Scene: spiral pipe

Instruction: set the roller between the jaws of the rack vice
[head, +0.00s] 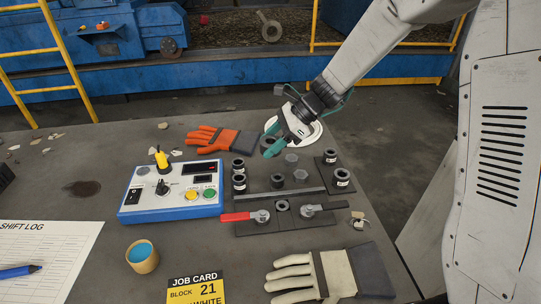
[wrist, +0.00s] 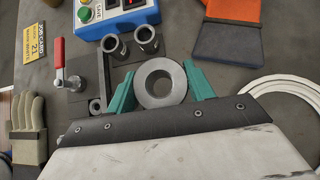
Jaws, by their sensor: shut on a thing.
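My gripper (head: 273,146) hangs above the far side of the rack; its teal fingers show in the wrist view (wrist: 160,76). They are shut on a grey ring-shaped roller (wrist: 146,94), with its round hole facing the camera. In the head view the fingers hide the roller. The rack vice (head: 262,227) is a dark plate on the table's near middle. In the wrist view the red handle (wrist: 59,52) is at left, apart from the roller.
A control box (head: 170,190) is left.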

